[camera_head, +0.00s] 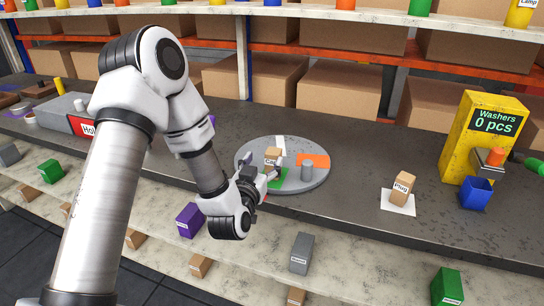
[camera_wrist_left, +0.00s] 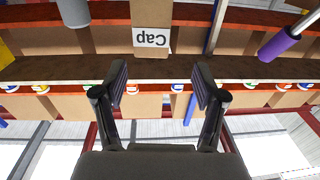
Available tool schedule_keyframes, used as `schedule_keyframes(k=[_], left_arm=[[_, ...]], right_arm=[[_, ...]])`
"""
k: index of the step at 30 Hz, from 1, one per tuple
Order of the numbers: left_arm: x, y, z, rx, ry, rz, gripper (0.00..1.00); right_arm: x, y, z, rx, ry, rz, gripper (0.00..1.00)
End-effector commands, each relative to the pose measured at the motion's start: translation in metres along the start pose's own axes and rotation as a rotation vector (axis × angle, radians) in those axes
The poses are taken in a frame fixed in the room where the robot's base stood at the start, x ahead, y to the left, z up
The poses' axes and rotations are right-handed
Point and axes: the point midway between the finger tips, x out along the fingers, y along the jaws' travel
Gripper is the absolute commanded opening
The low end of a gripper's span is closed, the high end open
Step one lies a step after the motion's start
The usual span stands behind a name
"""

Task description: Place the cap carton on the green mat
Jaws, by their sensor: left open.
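The cap carton (camera_head: 273,154), a small tan box with a white label, is on the round grey turntable (camera_head: 244,158). The green mat (camera_head: 279,178) lies on the turntable's near side, partly hidden by my left gripper. My left gripper (camera_head: 272,172) is in front of the carton, fingers apart. In the left wrist view the picture is upside down; the carton (camera_wrist_left: 152,14) shows beyond the open fingertips (camera_wrist_left: 160,72), with nothing gripped. The carton's base is hidden, so I cannot tell whether it stands on the mat. My right gripper is not in view.
To the right are a plug carton (camera_head: 403,187), a blue bin (camera_head: 476,194) and a yellow washer dispenser (camera_head: 470,148). The bench between turntable and plug carton is clear.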

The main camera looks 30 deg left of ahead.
Motion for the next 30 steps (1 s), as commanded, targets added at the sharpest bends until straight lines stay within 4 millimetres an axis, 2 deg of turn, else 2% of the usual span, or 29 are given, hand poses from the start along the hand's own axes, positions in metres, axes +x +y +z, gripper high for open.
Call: schedule_keyframes(k=[9,12,17,18,20,21,24,30], left_arm=[[0.051,0.008,0.001,0.001,0.001,0.000,0.71],[0.060,0.008,0.002,0.000,0.000,0.000,0.71],[0.060,0.008,0.003,0.000,-0.001,0.001,0.71],[0.060,0.008,0.003,0.000,-0.001,0.001,0.67],[0.060,0.008,0.003,0.000,-0.001,0.001,0.46],[0.060,0.008,0.003,0.000,-0.001,0.001,0.32],[0.060,0.008,0.003,0.000,0.000,0.001,0.02],[0.060,0.008,0.003,0.000,0.000,0.001,0.00]], right_arm=[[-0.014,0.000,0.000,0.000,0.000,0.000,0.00],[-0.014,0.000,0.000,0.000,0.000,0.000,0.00],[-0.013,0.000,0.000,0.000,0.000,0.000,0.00],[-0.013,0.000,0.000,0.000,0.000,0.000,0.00],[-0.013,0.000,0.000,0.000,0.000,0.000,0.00],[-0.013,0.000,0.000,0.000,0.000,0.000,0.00],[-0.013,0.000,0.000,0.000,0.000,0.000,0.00],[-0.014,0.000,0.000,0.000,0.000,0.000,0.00]])
